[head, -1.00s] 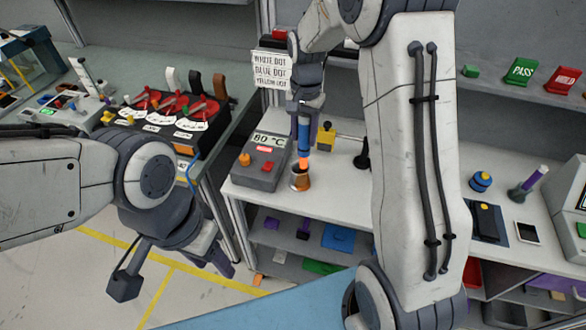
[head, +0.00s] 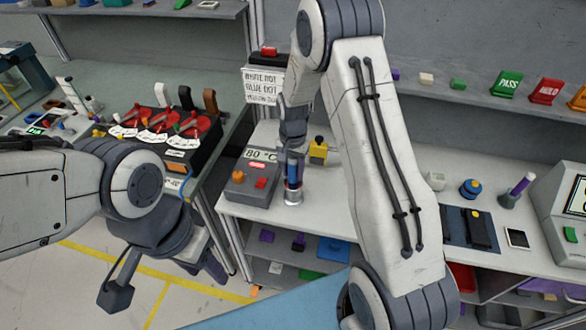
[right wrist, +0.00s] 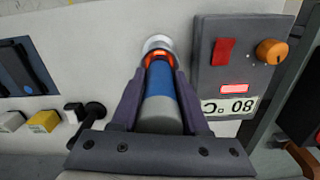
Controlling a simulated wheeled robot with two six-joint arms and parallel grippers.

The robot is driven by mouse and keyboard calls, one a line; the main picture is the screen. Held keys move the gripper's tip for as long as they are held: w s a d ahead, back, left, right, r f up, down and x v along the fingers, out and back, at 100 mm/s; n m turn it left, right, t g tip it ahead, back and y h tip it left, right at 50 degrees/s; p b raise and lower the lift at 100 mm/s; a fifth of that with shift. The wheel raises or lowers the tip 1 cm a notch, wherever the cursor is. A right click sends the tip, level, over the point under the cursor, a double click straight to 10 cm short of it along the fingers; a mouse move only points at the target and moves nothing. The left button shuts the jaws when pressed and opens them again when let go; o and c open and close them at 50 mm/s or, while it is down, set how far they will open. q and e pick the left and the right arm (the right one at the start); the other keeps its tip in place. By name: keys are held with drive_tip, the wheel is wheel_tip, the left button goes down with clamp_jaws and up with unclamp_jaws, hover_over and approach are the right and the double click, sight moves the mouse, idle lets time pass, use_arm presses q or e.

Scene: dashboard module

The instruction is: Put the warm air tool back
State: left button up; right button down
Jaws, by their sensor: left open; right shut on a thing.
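The warm air tool, a blue and grey cylinder with a glowing orange end, shows in the right wrist view (right wrist: 162,85) and the head view (head: 292,176). My right gripper (head: 291,158) is shut on its body, with one finger on each side in the right wrist view (right wrist: 160,82). The tool points down with its tip at the mouth of a round metal holder (head: 293,196), also in the right wrist view (right wrist: 158,43). How deep the tip sits is hidden. My left gripper (head: 212,268) is open and empty, low at the left, away from the tool.
A grey control box (head: 252,182) reading 80 °C stands beside the holder. A yellow-topped block (head: 318,150) stands behind it at right. A white label sign (head: 263,86) is behind my right gripper. A dark phone-like device (head: 478,228) lies on the white bench to the right.

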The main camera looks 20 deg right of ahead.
drive_tip(key=shift+f, duration=0.15)
drive_tip(key=shift+c, duration=2)
unclamp_jaws()
